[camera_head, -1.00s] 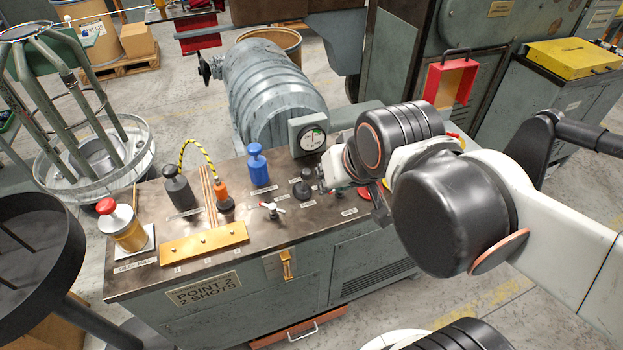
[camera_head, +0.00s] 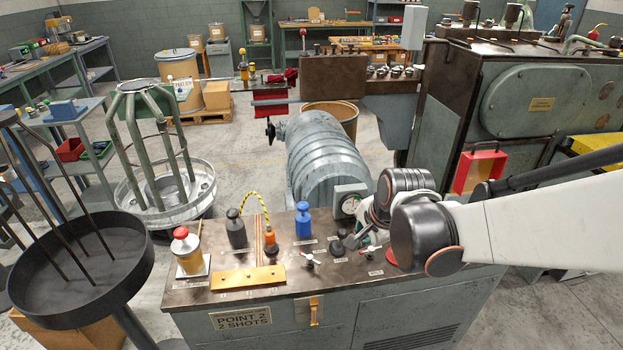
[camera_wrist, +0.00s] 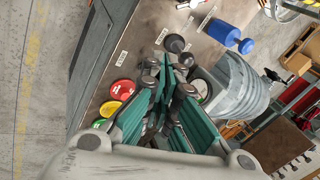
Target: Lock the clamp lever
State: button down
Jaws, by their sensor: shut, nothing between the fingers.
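A small lever with a red-tipped handle (camera_head: 311,258) stands on the bench top (camera_head: 390,284). A black knob (camera_head: 337,247) stands to its right, beside my gripper (camera_head: 358,240). The labels are too small to read, so I cannot tell which control is the clamp lever. In the wrist view my gripper (camera_wrist: 163,85) has its teal fingers together and empty. Beyond the fingertips are black knobs (camera_wrist: 175,43), and the red-tipped lever (camera_wrist: 190,4) is at the top edge. Whether the fingertips touch a knob is unclear.
A gauge (camera_head: 350,204) and a ribbed grey motor housing (camera_head: 325,165) stand behind. A blue bottle (camera_head: 303,222), an orange-capped fitting (camera_head: 270,242) and a brass plate (camera_head: 248,277) occupy the bench to the left.

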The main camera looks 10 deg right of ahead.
jog(key=shift+f+m, duration=0.35)
jog(key=shift+m, duration=0.15)
jog(key=w+a+f+b, duration=0.1)
jog(key=w+f+b, duration=0.4)
jog(key=w+f, duration=0.3)
jog(key=shift+a+f, duration=0.2)
dwell(0.6)
